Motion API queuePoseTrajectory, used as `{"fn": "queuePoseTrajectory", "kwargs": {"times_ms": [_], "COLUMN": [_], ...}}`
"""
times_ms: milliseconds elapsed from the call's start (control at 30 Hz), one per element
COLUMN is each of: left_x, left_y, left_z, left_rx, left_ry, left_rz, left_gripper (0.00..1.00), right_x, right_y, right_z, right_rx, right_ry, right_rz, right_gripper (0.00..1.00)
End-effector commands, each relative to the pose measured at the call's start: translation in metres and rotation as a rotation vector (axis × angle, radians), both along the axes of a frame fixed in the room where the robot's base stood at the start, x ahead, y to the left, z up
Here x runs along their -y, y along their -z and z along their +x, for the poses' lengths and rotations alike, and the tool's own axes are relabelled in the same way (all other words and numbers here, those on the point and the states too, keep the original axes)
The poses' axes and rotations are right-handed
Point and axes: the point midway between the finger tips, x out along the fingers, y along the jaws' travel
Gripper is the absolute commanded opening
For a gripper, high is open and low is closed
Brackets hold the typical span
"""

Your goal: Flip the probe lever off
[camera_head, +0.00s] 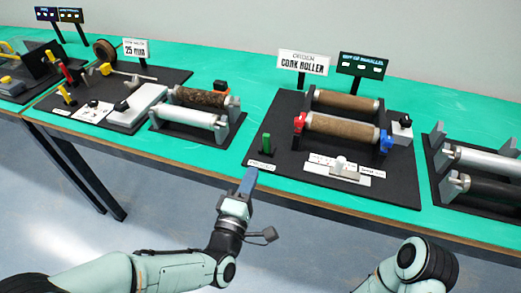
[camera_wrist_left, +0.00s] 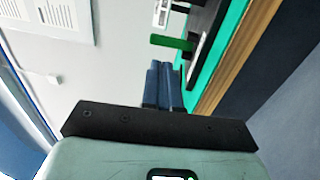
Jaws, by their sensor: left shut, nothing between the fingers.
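A small upright green lever (camera_head: 266,144) stands at the front left corner of the black cork roller board (camera_head: 285,179). A small white label (camera_head: 262,165) lies in front of it, its text too small to read. I take this lever to be the probe lever. My left gripper (camera_head: 250,172) is shut and empty, its blue fingers just in front of the table edge, below and left of the lever, apart from it. In the left wrist view the green lever (camera_wrist_left: 172,43) shows just beyond the shut fingertips (camera_wrist_left: 163,66). My right gripper is out of view.
Two brown rollers (camera_head: 342,129) with red and blue end pieces sit on the same board. Other roller boards (camera_head: 187,116) stand left and right. Bare green tabletop (camera_head: 228,160) lies left of the lever.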

Motion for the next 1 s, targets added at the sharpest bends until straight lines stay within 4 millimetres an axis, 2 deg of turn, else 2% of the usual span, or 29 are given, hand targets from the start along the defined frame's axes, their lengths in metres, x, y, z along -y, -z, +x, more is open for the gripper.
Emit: {"fn": "queuePoseTrajectory", "kwargs": {"times_ms": [200,400,600,900,1000], "left_x": [0.015,0.023,0.026,0.026,0.026], "left_y": [-0.006,-0.009,-0.011,-0.011,-0.011], "left_z": [0.044,0.07,0.08,0.08,0.083], "left_rx": [0.0,-0.002,-0.002,-0.003,-0.001], "left_ry": [0.001,0.001,0.001,0.001,0.0], "left_rz": [0.001,0.002,0.002,0.002,0.0], "left_gripper": [0.0,0.0,0.0,0.0,0.0], "right_x": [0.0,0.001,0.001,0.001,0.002], "right_y": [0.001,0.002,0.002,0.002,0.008], "right_z": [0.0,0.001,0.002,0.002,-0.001], "right_rx": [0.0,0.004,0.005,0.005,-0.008], "right_ry": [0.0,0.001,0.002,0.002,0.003], "right_rz": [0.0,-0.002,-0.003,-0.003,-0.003], "right_gripper": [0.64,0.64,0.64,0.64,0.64]}}
